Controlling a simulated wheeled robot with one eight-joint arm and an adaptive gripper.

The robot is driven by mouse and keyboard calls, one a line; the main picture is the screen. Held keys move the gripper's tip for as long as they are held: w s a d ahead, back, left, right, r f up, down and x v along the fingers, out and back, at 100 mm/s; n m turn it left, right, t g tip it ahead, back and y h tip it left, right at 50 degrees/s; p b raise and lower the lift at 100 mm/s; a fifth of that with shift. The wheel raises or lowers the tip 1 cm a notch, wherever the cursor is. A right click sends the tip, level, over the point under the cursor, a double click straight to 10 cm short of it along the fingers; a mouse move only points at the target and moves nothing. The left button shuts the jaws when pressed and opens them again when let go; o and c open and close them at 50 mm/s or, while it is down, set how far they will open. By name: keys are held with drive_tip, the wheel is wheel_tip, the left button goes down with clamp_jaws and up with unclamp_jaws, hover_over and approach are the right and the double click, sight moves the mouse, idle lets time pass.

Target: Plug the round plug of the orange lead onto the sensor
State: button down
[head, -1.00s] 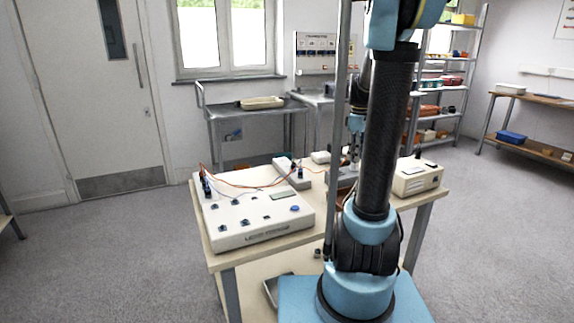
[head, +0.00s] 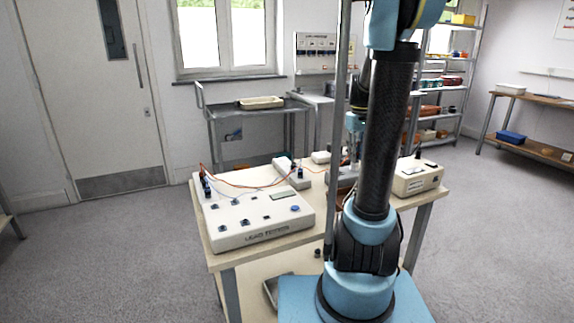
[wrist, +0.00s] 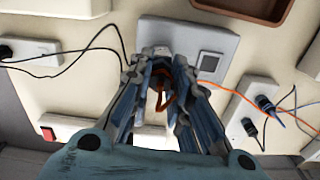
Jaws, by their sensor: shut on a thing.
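My gripper (wrist: 160,64) is shut on the round plug of the orange lead, which is mostly hidden between the fingers in the wrist view. A loop of the orange lead (wrist: 163,98) shows between the fingers, and the lead runs off to the right. The fingers are over the near edge of a pale grey unit (wrist: 222,38) with a square grey patch. I cannot make out the sensor; the fingers cover that spot. In the head view my arm hides most of the gripper. The orange lead (head: 240,186) also arches over the table there.
A white box with black leads (wrist: 32,50) is at left. A brown tray (wrist: 252,8) is at the top. In the head view a lead tester (head: 262,222) fills the table's left.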

drive_tip(key=shift+m, duration=0.5)
drive_tip(key=m, duration=0.4)
drive_tip(key=c, duration=1.4)
unclamp_jaws()
drive_tip(key=shift+r, duration=0.1)
drive_tip(key=shift+r, duration=2.4)
